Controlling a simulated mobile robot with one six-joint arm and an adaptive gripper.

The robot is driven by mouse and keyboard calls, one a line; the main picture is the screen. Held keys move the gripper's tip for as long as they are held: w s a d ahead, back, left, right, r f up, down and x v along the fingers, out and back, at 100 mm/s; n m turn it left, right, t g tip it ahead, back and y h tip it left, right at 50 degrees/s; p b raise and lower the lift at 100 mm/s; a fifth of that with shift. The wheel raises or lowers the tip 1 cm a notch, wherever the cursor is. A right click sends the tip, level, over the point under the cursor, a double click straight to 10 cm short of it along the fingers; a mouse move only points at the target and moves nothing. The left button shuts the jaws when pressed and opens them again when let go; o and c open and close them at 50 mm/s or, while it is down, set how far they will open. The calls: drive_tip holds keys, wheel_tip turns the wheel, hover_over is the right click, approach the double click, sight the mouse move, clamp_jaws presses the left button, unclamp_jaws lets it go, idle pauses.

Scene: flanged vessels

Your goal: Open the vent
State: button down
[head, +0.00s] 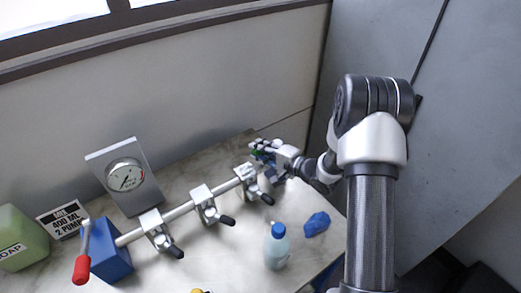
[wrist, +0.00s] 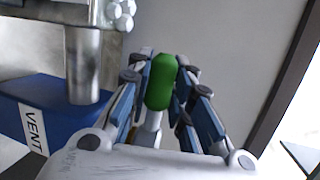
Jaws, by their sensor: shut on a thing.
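A green handle (wrist: 160,82) sits between the fingers of my gripper (wrist: 158,95) in the wrist view. The fingers are shut on it, one on each side. A blue block (wrist: 75,112) with a white VENT label (wrist: 33,128) stands at the left of that view, with a metal post (wrist: 82,65) rising from it. In the head view my gripper (head: 264,160) is at the far right end of the pipe, and it hides most of the vent there.
A pipe (head: 178,212) with several black-handled clamps (head: 205,204) runs to a blue block (head: 108,258) with a red-handled lever (head: 82,265). A gauge (head: 125,176) stands behind. A bottle (head: 277,247) and a blue crumpled thing (head: 316,224) are in front. A wall lies behind.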

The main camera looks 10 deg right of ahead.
drive_tip(key=shift+w+h, duration=0.1)
drive_tip(key=shift+h, duration=0.2)
drive_tip(key=shift+w+a+m+t+h, duration=0.2)
drive_tip(key=shift+w+m+t+h, duration=0.15)
drive_tip(key=shift+m+t+h, duration=0.4)
drive_tip(key=w+d+m+g+h+b, duration=0.3)
drive_tip(key=m+h+b, duration=0.4)
drive_tip(key=m+h, duration=0.7)
drive_tip(key=shift+w+d+h, duration=0.6)
drive_tip(key=shift+w+h, duration=0.8)
drive_tip(key=shift+h, duration=0.35)
drive_tip(key=shift+d+m, duration=0.1)
drive_tip(key=shift+m, duration=0.15)
drive_tip(key=c, duration=1.6)
unclamp_jaws()
drive_tip(key=shift+o, duration=0.9)
